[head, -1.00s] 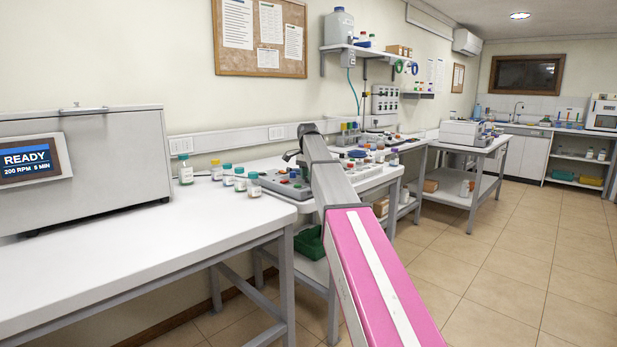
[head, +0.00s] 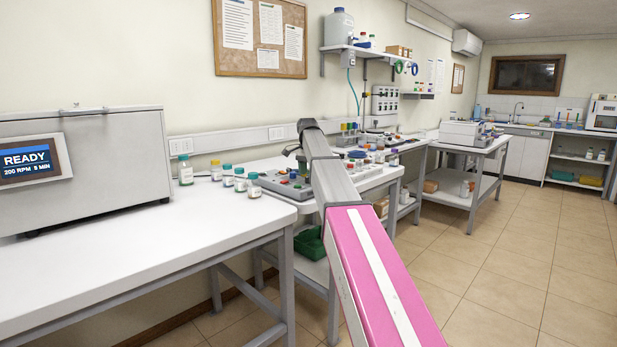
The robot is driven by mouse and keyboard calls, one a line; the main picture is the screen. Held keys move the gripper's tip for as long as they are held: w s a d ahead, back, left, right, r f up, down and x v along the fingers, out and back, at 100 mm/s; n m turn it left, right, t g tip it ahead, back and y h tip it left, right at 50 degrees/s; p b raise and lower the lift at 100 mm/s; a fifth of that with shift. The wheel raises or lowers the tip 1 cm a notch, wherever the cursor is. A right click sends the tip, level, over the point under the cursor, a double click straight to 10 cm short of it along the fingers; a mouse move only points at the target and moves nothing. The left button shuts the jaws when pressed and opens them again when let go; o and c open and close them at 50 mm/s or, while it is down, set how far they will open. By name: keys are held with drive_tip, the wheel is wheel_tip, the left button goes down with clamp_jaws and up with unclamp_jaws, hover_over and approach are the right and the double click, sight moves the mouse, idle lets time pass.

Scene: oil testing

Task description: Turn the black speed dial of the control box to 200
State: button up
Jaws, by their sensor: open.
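A low grey control box (head: 268,179) with several small coloured knobs or buttons sits on the table beyond the front bench. The black speed dial cannot be told apart at this size, and its setting cannot be read. My arm reaches over the right part of the box and hides some of it. My gripper (head: 291,151) shows as a small dark shape above the box, partly behind the arm. It is open, with nothing visible in it. Whether it touches the box cannot be told.
Small items crowd the table behind my arm. The tiled floor at right is clear.

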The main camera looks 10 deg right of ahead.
wheel_tip(320, 180, up, 9)
drive_tip(key=shift+f, duration=0.2)
drive_tip(key=shift+w, duration=0.1)
